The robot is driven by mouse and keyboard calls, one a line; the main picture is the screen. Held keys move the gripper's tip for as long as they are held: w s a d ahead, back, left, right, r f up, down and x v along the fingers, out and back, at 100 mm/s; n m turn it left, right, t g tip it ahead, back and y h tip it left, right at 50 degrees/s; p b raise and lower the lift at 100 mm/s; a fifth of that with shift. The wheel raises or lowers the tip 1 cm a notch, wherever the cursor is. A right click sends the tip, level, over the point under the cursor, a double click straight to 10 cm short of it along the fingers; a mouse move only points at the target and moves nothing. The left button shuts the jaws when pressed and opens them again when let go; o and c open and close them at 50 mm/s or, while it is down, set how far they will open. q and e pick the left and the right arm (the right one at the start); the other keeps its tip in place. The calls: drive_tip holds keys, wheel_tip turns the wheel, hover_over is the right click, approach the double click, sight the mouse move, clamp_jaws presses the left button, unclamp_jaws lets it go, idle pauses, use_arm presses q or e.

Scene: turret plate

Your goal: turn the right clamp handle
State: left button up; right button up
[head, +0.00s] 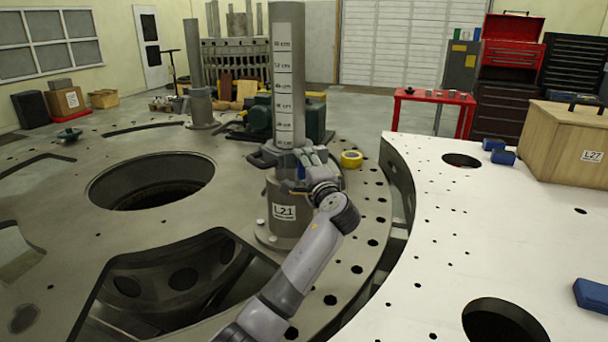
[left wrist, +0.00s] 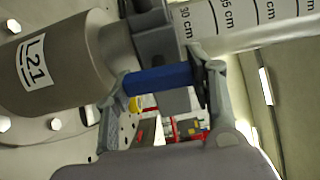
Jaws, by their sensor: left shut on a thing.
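A grey post marked L21 (head: 284,212) stands on the round metal plate (head: 120,222) in the head view. A tall scaled column (head: 288,70) rises from it, with a dark clamp (head: 264,158) around the join. My left gripper (head: 311,165) is at the clamp's right side and hides most of the handle there. In the left wrist view a blue clamp handle (left wrist: 160,79) lies across between the two fingers, beside the clamp body (left wrist: 153,35). The left gripper (left wrist: 162,92) is shut on this handle. My right gripper is in neither view.
A pale plate (head: 465,230) with round holes spreads at the right. A yellow tape roll (head: 351,159) lies just right of the post. A large round opening (head: 150,182) is in the left plate. A red table (head: 435,97) stands behind.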

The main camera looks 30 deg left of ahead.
use_arm(q)
drive_tip(key=shift+n, duration=0.3)
drive_tip(key=o, duration=1.2)
drive_tip(key=shift+c, duration=0.2)
drive_tip(key=shift+s+d, duration=0.15)
drive_tip(key=shift+d, duration=0.1)
drive_tip(key=v, duration=0.7)
drive_tip(key=shift+r, duration=0.1)
